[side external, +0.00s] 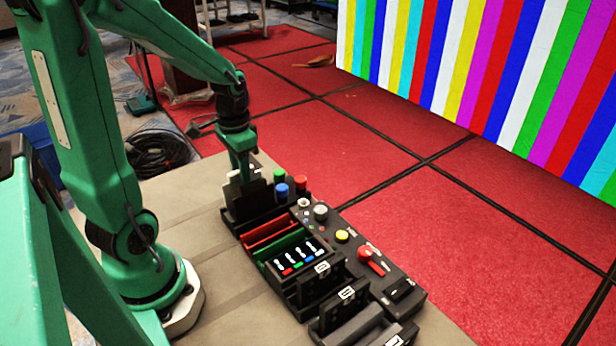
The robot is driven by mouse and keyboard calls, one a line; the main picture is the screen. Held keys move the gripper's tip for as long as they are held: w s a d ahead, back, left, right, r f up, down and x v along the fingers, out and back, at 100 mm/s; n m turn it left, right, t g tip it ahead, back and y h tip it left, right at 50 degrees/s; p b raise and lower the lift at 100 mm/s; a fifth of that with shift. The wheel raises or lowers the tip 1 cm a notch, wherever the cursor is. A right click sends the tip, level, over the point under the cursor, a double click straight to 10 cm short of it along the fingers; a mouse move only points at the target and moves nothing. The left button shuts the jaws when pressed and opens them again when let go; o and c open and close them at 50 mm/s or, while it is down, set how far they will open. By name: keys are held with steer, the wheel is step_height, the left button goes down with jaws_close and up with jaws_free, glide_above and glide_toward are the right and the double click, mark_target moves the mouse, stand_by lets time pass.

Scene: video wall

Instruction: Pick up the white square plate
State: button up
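My gripper (243,168) points down at the far-left end of a black console (330,222). Its fingertips are at a dark slotted holder (250,204). A white flat piece (233,182), likely the white square plate, shows its edge at the top of this holder, right beside the fingers. Most of it is hidden by the gripper and holder. The fingers are too small and overlapped to show whether they are open or closed on it.
A red plate (268,233) and a green plate stand in slots nearby. Green, blue, red, grey and yellow buttons and a red knob (366,252) stick up from the console. Black numbered blocks (346,293) are at the front. Beige tabletop (222,290) left of the console is clear.

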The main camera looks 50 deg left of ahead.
steer(key=c, duration=0.7)
steer(key=shift+o, duration=0.2)
steer(key=shift+r, duration=0.15)
steer(key=shift+r, duration=2.6)
